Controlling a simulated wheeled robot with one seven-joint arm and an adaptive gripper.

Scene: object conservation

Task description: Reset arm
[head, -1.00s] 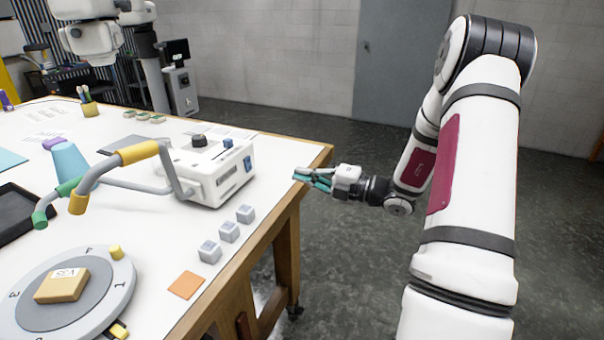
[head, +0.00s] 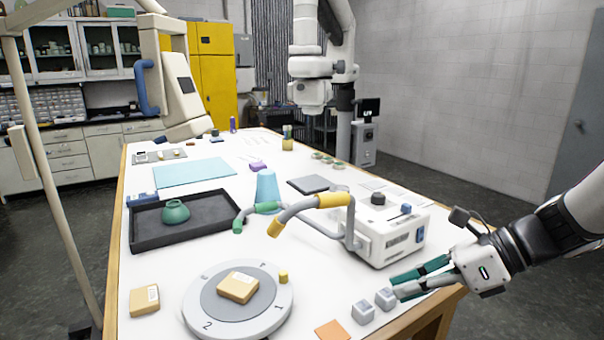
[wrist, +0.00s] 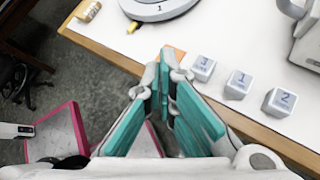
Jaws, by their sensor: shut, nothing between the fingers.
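My gripper (head: 396,284) has teal finger pads and reaches in from the right of the head view, at the table's right edge near the small grey cubes. Its fingers are shut with nothing between them. In the wrist view the fingertips (wrist: 165,62) point toward the table edge. Three numbered cubes (wrist: 238,84) stand in a row to their right in that view. In the head view two cubes (head: 363,311) show, and the fingers seem to hide the other. An orange square (head: 332,330) lies next to the cubes.
The white machine (head: 392,240) with curved handles stands close behind my gripper. A round dial plate (head: 205,315) bears a tan block (head: 238,287). A black tray (head: 150,237) holds a green pot (head: 175,211). Open floor (wrist: 60,75) lies beyond the table edge.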

